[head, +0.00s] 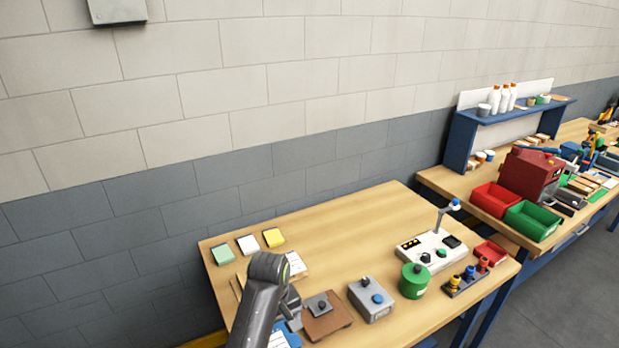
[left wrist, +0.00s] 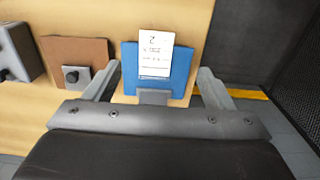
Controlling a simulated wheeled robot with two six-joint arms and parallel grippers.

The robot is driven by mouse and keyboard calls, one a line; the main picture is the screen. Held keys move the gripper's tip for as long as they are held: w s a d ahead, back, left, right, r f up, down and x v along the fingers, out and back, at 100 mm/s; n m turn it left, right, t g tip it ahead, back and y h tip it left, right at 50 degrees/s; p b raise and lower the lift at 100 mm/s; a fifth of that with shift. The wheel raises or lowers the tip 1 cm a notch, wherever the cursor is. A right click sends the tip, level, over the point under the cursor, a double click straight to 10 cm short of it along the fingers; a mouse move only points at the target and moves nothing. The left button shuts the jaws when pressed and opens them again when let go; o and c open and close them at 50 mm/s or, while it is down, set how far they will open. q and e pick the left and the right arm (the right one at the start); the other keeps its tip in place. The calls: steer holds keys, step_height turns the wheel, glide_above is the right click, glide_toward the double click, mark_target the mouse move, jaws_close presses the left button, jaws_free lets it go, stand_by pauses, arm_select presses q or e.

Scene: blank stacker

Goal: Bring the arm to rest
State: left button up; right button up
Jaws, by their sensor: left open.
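My left arm (head: 262,300) rises from the bottom of the head view and bends down over the front left part of the wooden table (head: 345,225). In the left wrist view my left gripper (left wrist: 159,70) is open, its two grey fingers spread apart with nothing held. Beyond and between the fingers lies a blue clipboard (left wrist: 183,82) with a white printed sheet (left wrist: 155,52) on it. In the head view the arm partly hides the clipboard (head: 291,338). My right gripper is not in view.
A brown board (head: 335,325) with a dark knobbed block lies beside the arm. A grey box (head: 370,300) with a blue button, a green canister (head: 413,282) and a white control panel (head: 432,250) stand farther right. Sticky pads (head: 248,244) lie at the back left. The back middle of the table is clear.

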arm_select(q)
steer(key=s+a+f+m+t, duration=0.1)
steer(key=s+a+f, duration=0.2)
steer(key=s+a, duration=0.4)
steer(key=s+a+f+m+t, duration=0.1)
steer(key=s+a+f, duration=0.3)
steer(key=s+a, duration=0.3)
steer(key=s+a+r+m+t+y, duration=0.1)
steer(key=s+a+r+m, duration=0.15)
steer(key=s, duration=0.55)
steer(key=s+a+r+m+y, duration=0.1)
steer(key=s+a+r, duration=0.25)
steer(key=s, duration=0.45)
step_height(320, 180, down, 33)
steer(key=a+b, duration=0.2)
steer(key=b, duration=0.6)
steer(key=s+f+g+b, duration=0.1)
steer(key=s+f+b, duration=0.2)
steer(key=s+f, duration=0.4)
steer(key=s+d+f+g+b, duration=0.1)
steer(key=s+f+b, duration=0.2)
steer(key=s+f, duration=0.5)
step_height(320, 180, down, 7)
steer(key=shift+s+d+f+h, duration=0.1)
steer(key=shift+s+d+h, duration=0.15)
steer(key=shift+h, duration=0.15)
